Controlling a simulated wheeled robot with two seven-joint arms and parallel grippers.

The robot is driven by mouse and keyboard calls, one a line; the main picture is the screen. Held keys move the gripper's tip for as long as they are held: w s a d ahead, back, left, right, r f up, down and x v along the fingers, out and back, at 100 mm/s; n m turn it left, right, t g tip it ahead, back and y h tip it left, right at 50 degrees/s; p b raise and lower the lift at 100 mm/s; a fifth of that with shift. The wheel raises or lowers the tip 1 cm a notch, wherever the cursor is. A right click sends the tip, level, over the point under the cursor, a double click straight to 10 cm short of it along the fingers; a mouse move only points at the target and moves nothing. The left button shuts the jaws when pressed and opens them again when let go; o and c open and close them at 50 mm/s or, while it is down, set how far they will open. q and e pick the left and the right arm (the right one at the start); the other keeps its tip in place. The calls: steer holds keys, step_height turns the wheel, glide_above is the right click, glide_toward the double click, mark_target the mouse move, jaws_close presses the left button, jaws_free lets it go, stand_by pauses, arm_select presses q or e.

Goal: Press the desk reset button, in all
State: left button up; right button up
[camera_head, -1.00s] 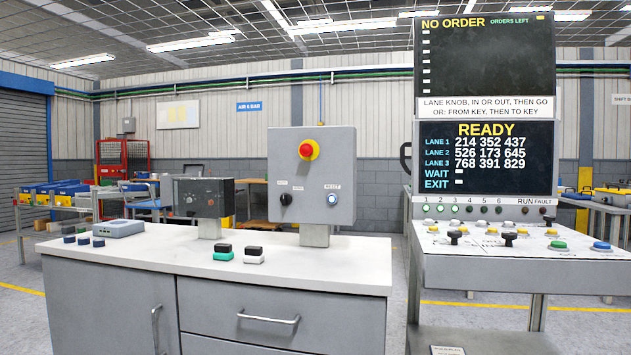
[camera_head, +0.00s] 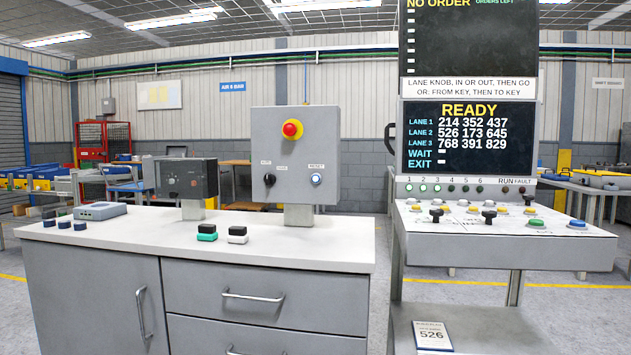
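The reset button (camera_head: 316,180) is a small round button, white-blue in a pale ring, under the label RESET. It sits at the lower right of the grey upright control box (camera_head: 295,150) on the desk (camera_head: 290,249). The same box carries a red mushroom button (camera_head: 292,129) on a yellow base at the top and a black selector knob (camera_head: 269,180) at the lower left. Neither of my grippers shows in the head view, and nothing covers the reset button.
A dark panel box (camera_head: 189,179) stands left of the control box. Right of the desk, across a gap, stands a console (camera_head: 500,250) with knobs and a screen (camera_head: 467,137) reading READY.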

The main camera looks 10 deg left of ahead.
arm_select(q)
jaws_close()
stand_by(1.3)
